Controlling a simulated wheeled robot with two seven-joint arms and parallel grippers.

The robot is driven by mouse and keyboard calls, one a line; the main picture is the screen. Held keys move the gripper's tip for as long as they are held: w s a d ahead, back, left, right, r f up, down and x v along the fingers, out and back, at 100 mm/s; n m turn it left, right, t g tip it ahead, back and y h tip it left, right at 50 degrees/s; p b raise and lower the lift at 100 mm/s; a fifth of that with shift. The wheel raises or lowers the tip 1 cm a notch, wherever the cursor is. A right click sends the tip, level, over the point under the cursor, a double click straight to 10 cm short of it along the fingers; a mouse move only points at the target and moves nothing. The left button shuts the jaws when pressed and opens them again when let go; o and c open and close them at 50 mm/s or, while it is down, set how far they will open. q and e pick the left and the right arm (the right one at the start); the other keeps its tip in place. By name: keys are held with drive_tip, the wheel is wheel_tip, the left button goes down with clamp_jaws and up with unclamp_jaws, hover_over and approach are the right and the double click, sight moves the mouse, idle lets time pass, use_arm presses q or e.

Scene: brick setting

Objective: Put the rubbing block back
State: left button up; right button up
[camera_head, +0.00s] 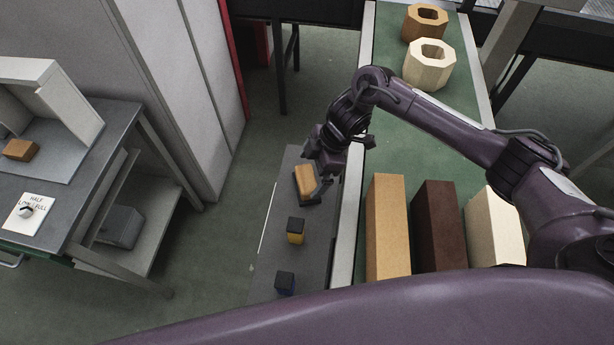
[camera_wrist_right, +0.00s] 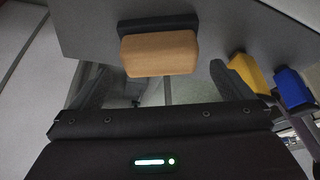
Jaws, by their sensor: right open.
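The rubbing block appears to be a tan block with a dark pad (camera_head: 305,180), lying on a narrow grey shelf (camera_head: 285,210) beside the green bench. It also shows in the right wrist view (camera_wrist_right: 160,54), with its dark pad along the upper side. My right gripper (camera_head: 322,184) is at this block, coming from above. In the right wrist view its two dark fingers (camera_wrist_right: 156,82) are spread, and the block shows at and beyond the gap between them. I cannot tell whether they touch it. My left gripper is not in view.
A yellow block (camera_head: 295,236) and a blue block (camera_head: 284,288), both dark-topped, stand nearer on the shelf. Tall tan, brown and cream blocks (camera_head: 495,228) and two octagonal rings (camera_head: 430,66) stand on the green bench. A table (camera_head: 75,170) at left carries an orange block (camera_head: 20,150).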

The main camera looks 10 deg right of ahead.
drive_tip(key=v, duration=0.8)
